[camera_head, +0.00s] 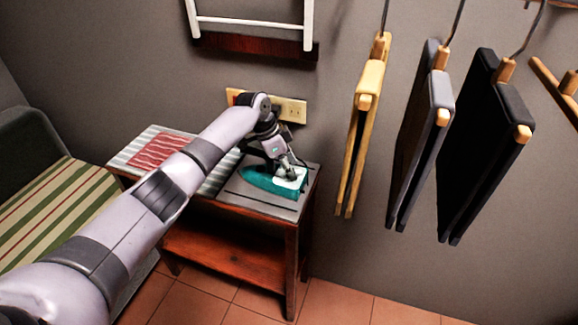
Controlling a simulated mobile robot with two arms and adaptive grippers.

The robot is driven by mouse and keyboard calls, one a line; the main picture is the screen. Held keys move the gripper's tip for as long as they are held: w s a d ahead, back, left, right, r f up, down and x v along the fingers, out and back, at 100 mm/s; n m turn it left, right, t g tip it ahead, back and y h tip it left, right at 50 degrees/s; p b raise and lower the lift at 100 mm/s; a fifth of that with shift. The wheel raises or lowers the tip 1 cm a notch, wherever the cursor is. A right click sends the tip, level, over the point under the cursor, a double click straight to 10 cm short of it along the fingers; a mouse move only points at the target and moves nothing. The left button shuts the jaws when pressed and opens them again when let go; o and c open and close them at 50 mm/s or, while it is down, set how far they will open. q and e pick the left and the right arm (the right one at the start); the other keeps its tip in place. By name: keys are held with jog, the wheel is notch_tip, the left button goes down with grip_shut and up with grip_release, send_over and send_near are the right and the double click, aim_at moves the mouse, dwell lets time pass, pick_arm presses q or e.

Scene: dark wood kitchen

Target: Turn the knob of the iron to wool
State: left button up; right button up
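A teal and white iron (262,184) lies on the dark grey right part of a small wooden table's top (262,208). My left arm reaches in from the lower left across the table. My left gripper (290,172) is right over the white upper part of the iron, touching or nearly touching it. The fingers are too small and dark to tell if they are open or shut. The knob is hidden or too small to make out. My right gripper is not in view.
A red striped cloth (158,150) lies on the table's striped left part. A wall socket panel (291,110) is behind. A striped seat (62,205) stands at left. Tiled floor (345,308) is clear in front.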

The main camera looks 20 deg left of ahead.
pick_arm(q)
jog(key=v, duration=1.2)
jog(key=shift+f, duration=0.1)
